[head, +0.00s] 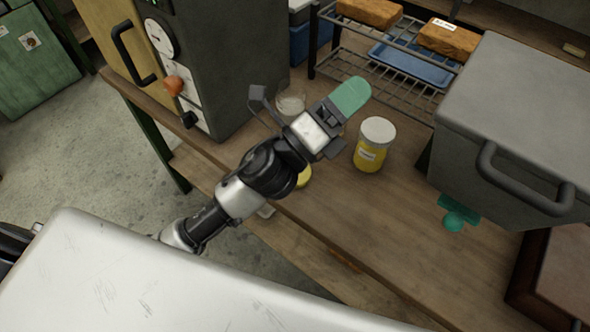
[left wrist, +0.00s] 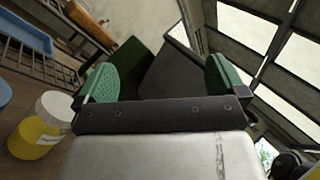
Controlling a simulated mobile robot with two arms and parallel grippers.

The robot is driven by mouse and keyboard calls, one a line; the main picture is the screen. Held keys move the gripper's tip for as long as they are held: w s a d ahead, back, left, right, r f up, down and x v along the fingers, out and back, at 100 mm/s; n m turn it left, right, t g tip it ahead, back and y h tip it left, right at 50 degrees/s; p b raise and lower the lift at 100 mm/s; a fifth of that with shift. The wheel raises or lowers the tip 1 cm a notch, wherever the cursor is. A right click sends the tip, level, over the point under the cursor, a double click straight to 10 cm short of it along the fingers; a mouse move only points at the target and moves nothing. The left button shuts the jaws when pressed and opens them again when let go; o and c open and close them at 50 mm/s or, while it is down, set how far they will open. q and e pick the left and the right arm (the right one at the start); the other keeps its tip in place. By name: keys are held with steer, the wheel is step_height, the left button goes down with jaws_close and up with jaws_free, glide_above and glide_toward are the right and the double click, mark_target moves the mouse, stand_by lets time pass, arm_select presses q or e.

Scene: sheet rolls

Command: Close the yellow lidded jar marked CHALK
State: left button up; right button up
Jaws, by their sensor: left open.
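A jar with yellow contents, a white lid and a pale label (head: 370,145) stands upright on the wooden bench; the label is too small to read. It also shows at the lower left of the left wrist view (left wrist: 38,128). A clear glass jar with whitish contents (head: 290,103) stands left of my left gripper, partly hidden by it. A round yellow thing, perhaps a lid (head: 303,177), is half hidden behind my left arm. My left gripper (head: 345,98) is open above the bench between the two jars. In the left wrist view nothing is between its green fingers (left wrist: 162,80).
A wire rack (head: 395,75) with brown blocks (head: 447,38) and a blue tray (head: 412,64) stands behind. A large grey box with a handle (head: 520,120) is at right. A small teal object (head: 455,214) lies before it. A grey machine with dials (head: 215,60) is at left.

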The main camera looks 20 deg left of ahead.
arm_select(q)
steer(key=s+d+m+g+h, duration=0.35)
steer(key=m+g, duration=0.45)
steer(key=m, duration=0.3)
steer(key=s+d+m+g+h, duration=0.2)
steer(key=d+m+g+h, duration=0.15)
steer(key=m+g, duration=0.5)
step_height(320, 180, down, 7)
steer(key=s+d+m+g+y, duration=0.1)
steer(key=m+g+y, duration=0.3)
steer(key=m+y, duration=0.6)
steer(key=w+a+f+m+t+y, duration=0.1)
steer(key=w+a+f+m+y, duration=0.2)
steer(key=a+y, duration=0.3)
steer(key=w+a+f+m+t+y, duration=0.1)
steer(key=w+a+f+m+y, duration=0.2)
steer(key=a, duration=0.8)
steer(key=w+m+y, duration=0.2)
steer(key=m+y, duration=0.1)
steer(key=shift+w+f, duration=0.2)
steer(key=shift+f+m+t, duration=0.1)
steer(key=shift+m+t, duration=0.15)
steer(key=shift+f, duration=2.75)
steer(key=shift+s, duration=0.1)
